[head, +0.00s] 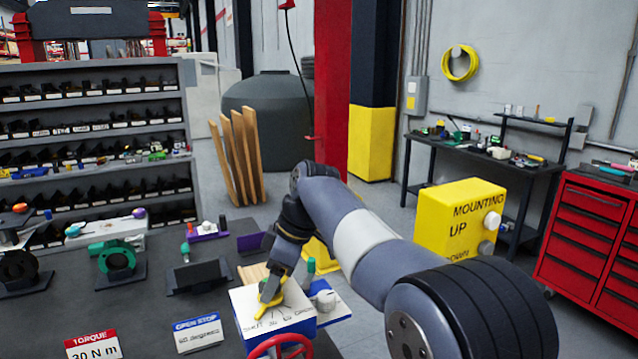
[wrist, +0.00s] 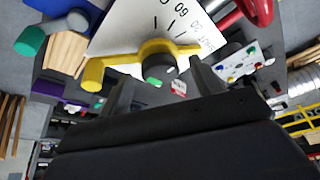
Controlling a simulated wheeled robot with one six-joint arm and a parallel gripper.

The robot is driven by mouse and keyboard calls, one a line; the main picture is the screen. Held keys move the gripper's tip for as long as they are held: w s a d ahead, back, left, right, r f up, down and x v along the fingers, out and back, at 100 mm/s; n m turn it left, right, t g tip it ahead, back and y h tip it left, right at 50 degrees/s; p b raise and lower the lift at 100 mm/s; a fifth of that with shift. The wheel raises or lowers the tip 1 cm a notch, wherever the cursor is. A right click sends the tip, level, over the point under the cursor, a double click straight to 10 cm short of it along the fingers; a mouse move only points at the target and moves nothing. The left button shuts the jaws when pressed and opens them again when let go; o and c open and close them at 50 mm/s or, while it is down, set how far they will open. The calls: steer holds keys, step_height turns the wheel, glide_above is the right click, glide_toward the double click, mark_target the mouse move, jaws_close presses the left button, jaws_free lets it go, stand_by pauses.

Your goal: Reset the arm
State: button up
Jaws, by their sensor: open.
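My arm reaches forward in the head view, and my gripper (head: 278,272) is low over a blue-and-white box (head: 290,318) with a printed dial face. A yellow lever (head: 268,292) sits on top of this box, right by the fingertips. In the wrist view the yellow lever (wrist: 140,58) lies across the white dial face (wrist: 125,30). My gripper (wrist: 165,88) is open there, its dark fingers just beside the lever's hub. Whether the fingers touch the lever cannot be told. Part of the lever is hidden by the gripper in the head view.
A red handwheel (head: 280,346) is at the box's front edge. A green-tipped grey lever (head: 310,268) stands just behind. Signs reading torque (head: 92,345) and open stop (head: 198,332) stand on the dark table to the left. A yellow mounting box (head: 455,222) is to the right.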

steer(key=n, duration=0.1)
steer(key=n+g, duration=0.1)
steer(key=n, duration=0.1)
steer(key=n+g, duration=0.1)
steer(key=n, duration=0.1)
steer(key=shift+w+p, duration=0.25)
steer(key=shift+p, duration=0.05)
steer(key=shift+v, duration=1.45)
steer(key=shift+r, duration=0.15)
